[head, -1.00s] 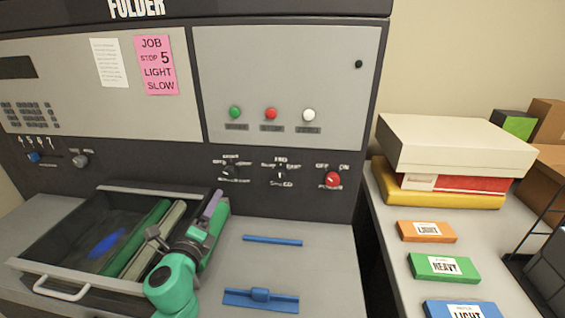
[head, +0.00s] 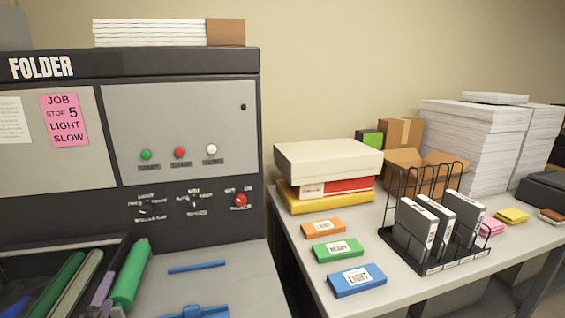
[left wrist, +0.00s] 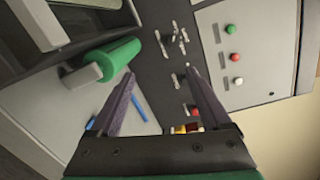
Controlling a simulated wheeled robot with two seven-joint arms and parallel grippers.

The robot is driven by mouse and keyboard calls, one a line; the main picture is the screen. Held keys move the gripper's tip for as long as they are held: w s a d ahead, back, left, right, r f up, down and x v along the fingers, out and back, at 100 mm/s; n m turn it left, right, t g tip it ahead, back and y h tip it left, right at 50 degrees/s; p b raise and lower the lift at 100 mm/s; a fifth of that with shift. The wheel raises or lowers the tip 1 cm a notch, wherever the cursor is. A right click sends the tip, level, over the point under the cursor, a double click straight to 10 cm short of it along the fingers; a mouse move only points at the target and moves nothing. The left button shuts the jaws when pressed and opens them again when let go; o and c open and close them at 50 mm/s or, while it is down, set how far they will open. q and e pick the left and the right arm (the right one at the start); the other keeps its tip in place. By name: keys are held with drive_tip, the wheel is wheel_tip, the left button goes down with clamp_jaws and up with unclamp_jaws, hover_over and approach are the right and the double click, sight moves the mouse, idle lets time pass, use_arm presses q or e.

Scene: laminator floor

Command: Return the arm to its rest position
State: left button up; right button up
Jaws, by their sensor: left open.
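In the left wrist view my left gripper (left wrist: 160,75) is open, its two dark fingers spread with nothing held between them. It points toward the folder's dark control strip, with a blue bar (left wrist: 139,107) on the bed seen beyond the fingers. A green roller (left wrist: 107,59) with a grey end lies near the left finger, apart from it as far as I can tell. The same green roller (head: 130,273) shows at lower left in the head view. I cannot clearly make out my left gripper in the head view. My right gripper is in neither view.
The folder (head: 180,120) stands at left, with an open drawer (head: 60,248) of rollers at its front. A blue bar (head: 197,267) and a blue handled piece (head: 195,312) lie on its bed. A side table (head: 295,238) holds labelled blocks, boxes and a wire rack (head: 440,262).

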use_arm(q)
drive_tip(key=s+d+f+n+g+h, duration=0.1)
drive_tip(key=s+d+f+n+g, duration=0.1)
drive_tip(key=f+n+g, duration=0.3)
drive_tip(key=s+d+f+n+g+h, duration=0.1)
drive_tip(key=s+d+f+n+g, duration=0.15)
drive_tip(key=f+n, duration=0.4)
drive_tip(key=s+d+f+n+g+h, duration=0.2)
drive_tip(key=s+d+f+h, duration=0.15)
drive_tip(key=d, duration=0.25)
drive_tip(key=s+d+f+n+g+h, duration=0.1)
drive_tip(key=s+d+f+g+h, duration=0.15)
drive_tip(key=s+d+f, duration=0.35)
wheel_tip(320, 180, down, 21)
drive_tip(key=g, duration=0.2)
drive_tip(key=s+a+f+y, duration=0.1)
drive_tip(key=s+a+f, duration=0.1)
drive_tip(key=s+f, duration=1.2)
drive_tip(key=s, duration=0.3)
drive_tip(key=shift+s+a+f+g, duration=0.2)
drive_tip(key=shift+s+a+g, duration=0.05)
drive_tip(key=shift+a+g, duration=0.15)
